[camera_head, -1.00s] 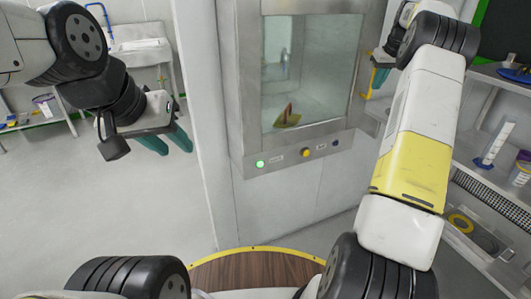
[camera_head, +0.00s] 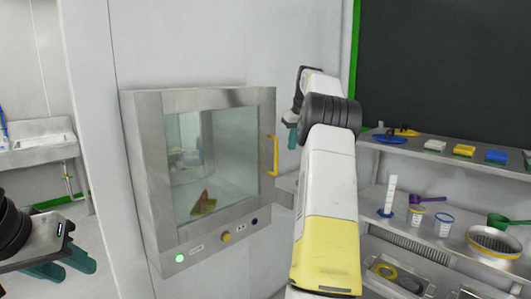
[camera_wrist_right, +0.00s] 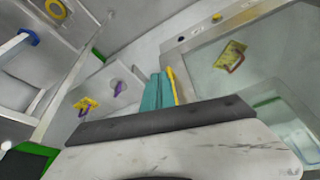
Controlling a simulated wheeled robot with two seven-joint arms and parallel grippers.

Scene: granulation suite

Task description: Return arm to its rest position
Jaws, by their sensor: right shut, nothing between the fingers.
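My right arm reaches forward in the head view, and its gripper (camera_head: 291,138) is near the yellow door handle (camera_head: 274,155) of the pass-through hatch, partly hidden by its own wrist. In the right wrist view the teal fingers (camera_wrist_right: 157,92) are together and empty. The yellow handle (camera_wrist_right: 173,85) shows right beside them there; I cannot tell whether they touch. My left gripper (camera_head: 62,264) is low at the left edge of the head view, its two teal fingers apart and empty.
The steel hatch (camera_head: 262,110) is shut, with a yellow and red item (camera_head: 204,204) behind its glass. Shelves (camera_head: 450,175) at right hold a cylinder (camera_head: 389,195), cups, scoops and a sieve (camera_head: 494,242). A sink (camera_head: 38,145) stands at far left.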

